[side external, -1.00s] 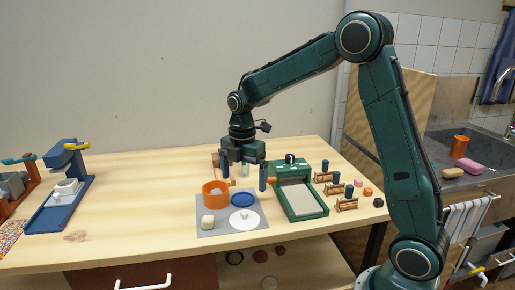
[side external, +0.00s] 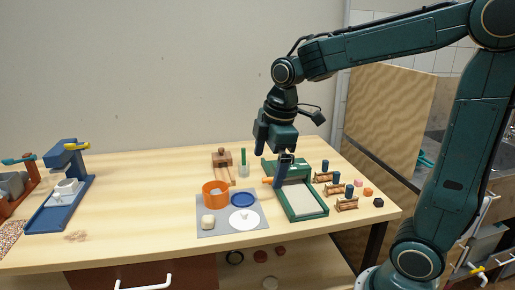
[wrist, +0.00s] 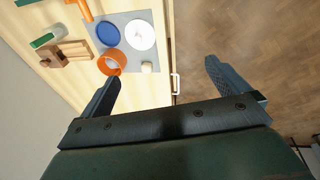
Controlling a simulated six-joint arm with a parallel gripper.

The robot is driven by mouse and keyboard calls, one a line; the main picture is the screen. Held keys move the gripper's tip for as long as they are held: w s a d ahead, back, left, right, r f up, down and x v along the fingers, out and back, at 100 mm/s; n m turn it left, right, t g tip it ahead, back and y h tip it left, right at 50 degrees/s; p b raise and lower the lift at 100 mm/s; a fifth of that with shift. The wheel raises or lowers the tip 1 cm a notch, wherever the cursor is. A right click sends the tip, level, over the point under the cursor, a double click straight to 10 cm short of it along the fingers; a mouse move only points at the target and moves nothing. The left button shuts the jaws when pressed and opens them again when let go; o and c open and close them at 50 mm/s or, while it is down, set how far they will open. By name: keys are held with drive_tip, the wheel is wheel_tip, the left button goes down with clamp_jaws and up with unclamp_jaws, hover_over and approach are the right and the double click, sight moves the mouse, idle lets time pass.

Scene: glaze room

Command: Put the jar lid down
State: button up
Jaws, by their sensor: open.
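A white round lid with a small knob (side external: 244,220) lies flat on a grey mat (side external: 232,232), knob up. It also shows in the wrist view (wrist: 140,35). On the same mat are a flat blue disc (side external: 243,198), an orange round open jar (side external: 215,198) and a cream rounded lump (side external: 208,222). My gripper (side external: 269,167) is open and empty, in the air above the table. In the wrist view its two fingers (wrist: 162,68) are wide apart with nothing between them.
A green tray frame (side external: 315,214) with a pale bed stands right of the mat. Several small rollers and blocks (side external: 347,204) lie at the right edge. A blue press (side external: 62,190) is left; bare tabletop lies between.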

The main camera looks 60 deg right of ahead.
drive_tip(key=s+a+r+m+t, duration=0.1)
drive_tip(key=s+a+m+t, duration=0.2)
drive_tip(key=s+m, duration=0.7)
drive_tip(key=s, duration=0.5)
drive_tip(key=shift+r, duration=0.15)
